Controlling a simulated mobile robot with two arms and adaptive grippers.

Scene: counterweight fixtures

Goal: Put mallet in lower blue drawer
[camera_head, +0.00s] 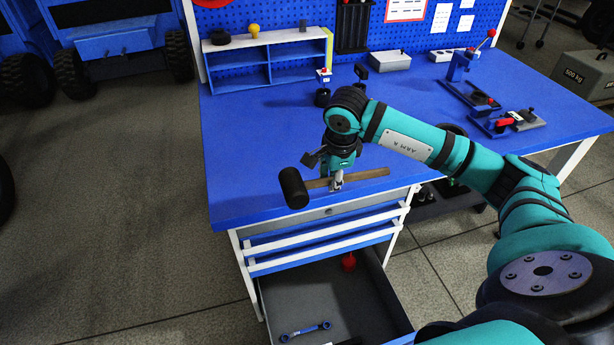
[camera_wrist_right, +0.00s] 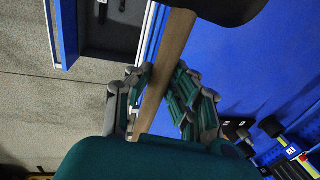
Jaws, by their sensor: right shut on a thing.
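The mallet has a dark cylindrical head (camera_head: 294,188) and a brown wooden handle (camera_head: 362,175). My right gripper (camera_head: 337,181) is shut on the handle and holds the mallet near the front edge of the blue bench, its head to the left. In the right wrist view the fingers (camera_wrist_right: 158,98) sit on both sides of the handle (camera_wrist_right: 170,55). The lower drawer (camera_head: 385,292) is pulled open below the bench. A blue wrench (camera_head: 305,331) and a red object (camera_head: 348,262) lie in it. My left gripper is not in view.
The drawers above (camera_head: 325,235) look shut. The blue benchtop (camera_head: 250,130) carries a small shelf (camera_head: 265,62), a grey box (camera_head: 389,61) and a red-handled clamp fixture (camera_head: 470,75). The open drawer has bare floor between its items.

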